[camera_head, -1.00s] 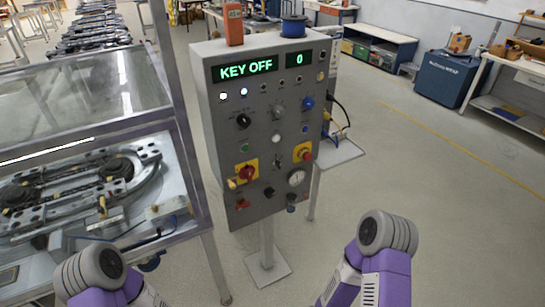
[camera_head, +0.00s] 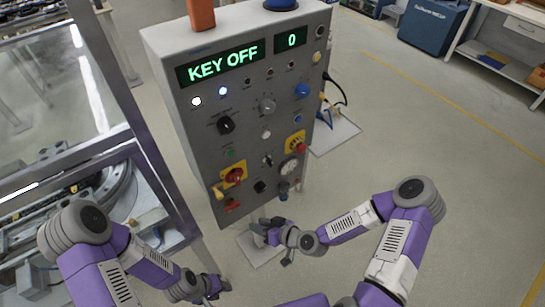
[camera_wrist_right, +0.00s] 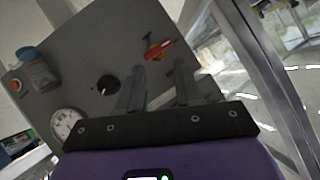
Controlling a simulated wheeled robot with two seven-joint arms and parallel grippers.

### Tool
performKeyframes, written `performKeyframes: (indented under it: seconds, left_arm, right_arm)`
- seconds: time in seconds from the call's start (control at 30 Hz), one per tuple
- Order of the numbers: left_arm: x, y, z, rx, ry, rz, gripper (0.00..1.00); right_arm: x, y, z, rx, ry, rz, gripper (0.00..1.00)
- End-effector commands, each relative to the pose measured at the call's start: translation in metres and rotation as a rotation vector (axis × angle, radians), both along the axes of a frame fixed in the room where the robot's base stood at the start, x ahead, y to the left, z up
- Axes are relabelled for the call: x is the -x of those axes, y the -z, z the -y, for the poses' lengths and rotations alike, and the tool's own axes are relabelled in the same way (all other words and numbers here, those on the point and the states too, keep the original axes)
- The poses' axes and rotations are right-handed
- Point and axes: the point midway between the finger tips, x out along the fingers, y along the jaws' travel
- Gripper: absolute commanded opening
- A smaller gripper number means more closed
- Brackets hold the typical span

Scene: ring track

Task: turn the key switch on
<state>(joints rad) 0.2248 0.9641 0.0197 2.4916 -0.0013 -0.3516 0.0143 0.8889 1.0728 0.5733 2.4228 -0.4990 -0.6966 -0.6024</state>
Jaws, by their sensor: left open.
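The grey control panel (camera_head: 240,120) stands upright in the head view, with green text "KEY OFF" and "0" on its displays. A small metal switch (camera_head: 267,160) that looks like the key switch sits mid-panel, below a white button. My right gripper (camera_head: 263,234) is below and in front of the panel's lower edge, apart from it. In the right wrist view its fingers (camera_wrist_right: 158,90) are open and empty, facing the lower panel with a black knob (camera_wrist_right: 107,84). My left gripper (camera_head: 217,289) is open, low in front of the panel's stand.
A red rotary handle (camera_head: 233,175), a red emergency button (camera_head: 301,147) and a round gauge (camera_head: 288,168) crowd the lower panel. A glazed metal-framed enclosure (camera_head: 130,150) stands close on the left.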

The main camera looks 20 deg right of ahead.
Motion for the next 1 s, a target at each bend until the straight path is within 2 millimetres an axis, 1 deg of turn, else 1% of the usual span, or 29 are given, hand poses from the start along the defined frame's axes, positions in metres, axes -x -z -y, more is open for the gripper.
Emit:
performKeyframes:
  seconds: [0.03, 0.1, 0.2, 0.3, 0.33, 0.4, 0.5, 0.57, 0.8, 0.9, 1.0]
  left_arm:
    - [0.0, -0.008, 0.0, 0.0, 0.0, 0.0, 0.43]
    - [0.0, -0.013, 0.0, 0.0, 0.0, 0.001, 0.43]
    - [0.0, -0.017, 0.0, 0.0, 0.0, 0.001, 0.43]
    - [0.0, -0.02, 0.0, 0.0, 0.0, 0.001, 0.43]
    - [0.0, -0.02, 0.0, 0.0, 0.0, 0.001, 0.43]
    - [0.0, -0.021, 0.0, 0.0, 0.0, 0.001, 0.43]
    - [0.0, -0.021, 0.0, 0.0, 0.0, 0.001, 0.43]
    - [0.0, -0.022, 0.0, 0.0, 0.0, 0.001, 0.43]
    - [0.0, -0.023, 0.0, 0.0, 0.0, 0.001, 0.43]
    - [0.0, -0.024, 0.0, 0.0, 0.0, 0.001, 0.43]
    - [0.0, -0.024, 0.0, 0.0, 0.0, 0.001, 0.43]
  right_arm:
    - [-0.019, -0.027, 0.018, 0.008, 0.043, 0.125, 0.35]
    - [-0.038, -0.059, 0.039, 0.04, 0.091, 0.29, 0.35]
    - [-0.057, -0.096, 0.069, 0.098, 0.161, 0.474, 0.35]
    - [-0.065, -0.121, 0.092, 0.146, 0.211, 0.59, 0.35]
    - [-0.066, -0.125, 0.096, 0.158, 0.223, 0.613, 0.35]
    - [-0.069, -0.133, 0.102, 0.175, 0.239, 0.649, 0.35]
    - [-0.078, -0.136, 0.103, 0.183, 0.246, 0.667, 0.35]
    - [-0.085, -0.137, 0.099, 0.182, 0.243, 0.668, 0.35]
    - [-0.121, -0.136, 0.085, 0.181, 0.242, 0.664, 0.35]
    - [-0.131, -0.135, 0.082, 0.181, 0.243, 0.662, 0.35]
    - [-0.138, -0.135, 0.079, 0.181, 0.242, 0.661, 0.35]
